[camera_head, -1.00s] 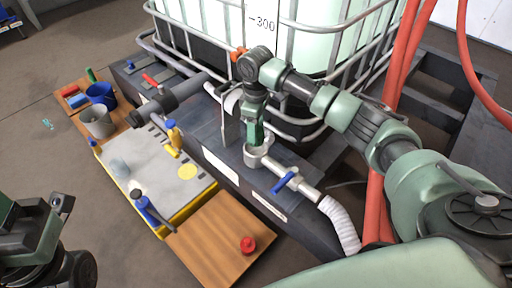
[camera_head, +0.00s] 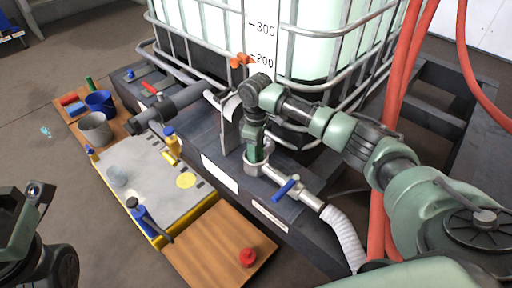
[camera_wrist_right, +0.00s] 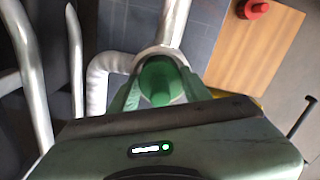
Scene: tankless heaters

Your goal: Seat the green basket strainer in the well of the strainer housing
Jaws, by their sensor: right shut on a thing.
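The strainer housing (camera_head: 257,168) is a pale grey, round-mouthed cup on the pipe line along the dark bench, in the middle of the head view. My right gripper (camera_head: 256,153) points down at its mouth. In the right wrist view the green basket strainer (camera_wrist_right: 160,82) sits between the two fingers, which are shut on it. The rim of the housing (camera_wrist_right: 165,52) shows right behind and around the strainer. The strainer's lower part is hidden, so its depth in the well cannot be told. My left gripper (camera_head: 22,225) is partly in view at the left edge, away from the housing; its fingers are unclear.
A blue-handled valve (camera_head: 287,187) and a white corrugated hose (camera_head: 341,235) lie right of the housing. A caged tank (camera_head: 300,50) stands behind. A red cap (camera_head: 247,257) rests on the wooden board (camera_head: 205,250). A yellow-edged tray (camera_head: 140,185) holds bottles.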

